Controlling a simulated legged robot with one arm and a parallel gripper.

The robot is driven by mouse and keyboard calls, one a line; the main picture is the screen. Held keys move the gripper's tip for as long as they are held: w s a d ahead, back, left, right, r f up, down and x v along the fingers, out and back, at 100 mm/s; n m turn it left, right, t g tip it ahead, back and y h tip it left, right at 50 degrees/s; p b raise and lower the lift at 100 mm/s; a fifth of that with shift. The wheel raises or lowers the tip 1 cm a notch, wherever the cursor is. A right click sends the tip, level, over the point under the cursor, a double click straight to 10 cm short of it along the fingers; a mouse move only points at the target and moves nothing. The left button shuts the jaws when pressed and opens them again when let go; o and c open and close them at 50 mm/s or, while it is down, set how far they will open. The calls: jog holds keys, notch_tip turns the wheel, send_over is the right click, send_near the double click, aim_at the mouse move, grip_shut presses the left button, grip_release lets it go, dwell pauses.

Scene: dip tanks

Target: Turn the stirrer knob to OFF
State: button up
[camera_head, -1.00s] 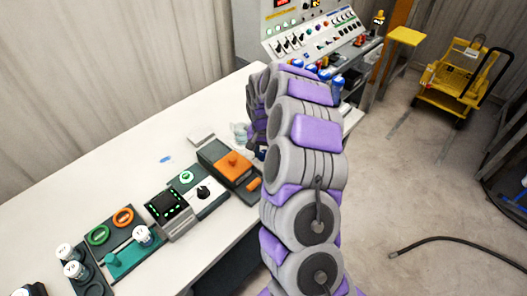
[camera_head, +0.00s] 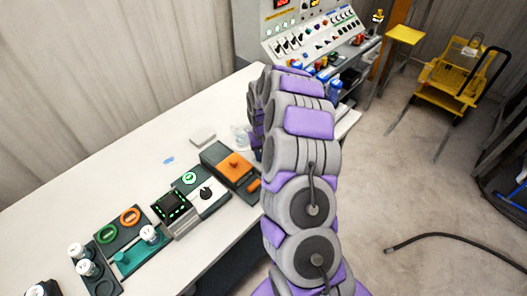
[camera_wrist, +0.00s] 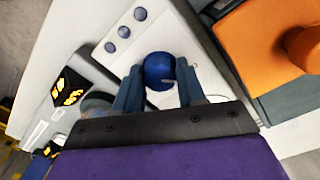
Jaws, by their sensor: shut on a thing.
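A round blue knob (camera_wrist: 160,68) sits on a white panel (camera_wrist: 112,58) in the wrist view, with a pale mark on its face. My gripper (camera_wrist: 158,84) has its two blue-grey fingers on either side of the knob and is shut on it. Small blue round spots line the panel on the upper left of the knob. No lettering is legible, so I cannot tell the knob's setting. In the head view my arm hides the gripper and this knob.
An orange-topped block (camera_wrist: 270,45) stands close on the right in the wrist view; it also shows in the head view (camera_head: 236,166). A clear beaker (camera_head: 240,135) stands beside my arm. A dark device with a green display (camera_head: 170,207) stands further left. The back left table is mostly clear.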

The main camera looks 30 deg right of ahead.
jog(key=shift+w, duration=0.15)
dwell(0.3)
jog(key=o, duration=1.1)
jog(key=shift+c, duration=0.2)
notch_tip(320, 180, up, 17)
jog(key=p, duration=0.2)
jog(key=shift+a+p, duration=0.2)
jog(key=shift+p, duration=0.1)
jog(key=shift+r, duration=0.1)
